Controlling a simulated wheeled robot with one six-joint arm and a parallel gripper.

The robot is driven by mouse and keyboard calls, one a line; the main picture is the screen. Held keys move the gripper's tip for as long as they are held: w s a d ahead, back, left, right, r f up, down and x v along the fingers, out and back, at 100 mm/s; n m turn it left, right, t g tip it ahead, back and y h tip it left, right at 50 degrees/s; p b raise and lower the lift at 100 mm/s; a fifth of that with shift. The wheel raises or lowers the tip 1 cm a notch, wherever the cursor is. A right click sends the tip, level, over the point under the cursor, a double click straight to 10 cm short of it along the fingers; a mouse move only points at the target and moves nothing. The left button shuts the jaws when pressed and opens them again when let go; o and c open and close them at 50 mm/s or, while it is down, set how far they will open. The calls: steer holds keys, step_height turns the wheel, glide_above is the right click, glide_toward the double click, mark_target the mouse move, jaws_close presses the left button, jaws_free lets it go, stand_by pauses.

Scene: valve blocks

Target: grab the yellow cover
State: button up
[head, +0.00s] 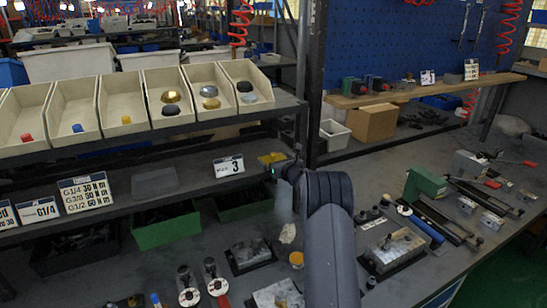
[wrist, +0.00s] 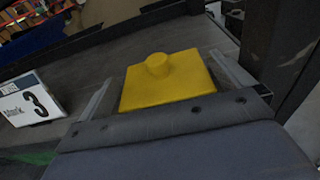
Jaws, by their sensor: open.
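The yellow cover (wrist: 165,86) is a flat square plate with a round knob on top. In the wrist view it lies on the dark grey shelf, between the two fingers of my gripper (wrist: 164,69). The fingers are apart, one to the left and one to the right of the cover, with a gap visible on each side. In the head view the cover (head: 271,157) shows as a small yellow patch just beyond my gripper (head: 280,168), which my arm partly hides.
A sign marked 3 (head: 229,166) stands left of the cover on the shelf. A dark upright post (head: 312,80) rises close on the right. Cream bins (head: 165,95) fill the shelf above. Valve blocks and tools cover the lower bench (head: 420,270).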

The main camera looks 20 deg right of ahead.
steer(key=shift+w, duration=0.15)
steer(key=shift+c, duration=0.2)
steer(key=c, duration=0.6)
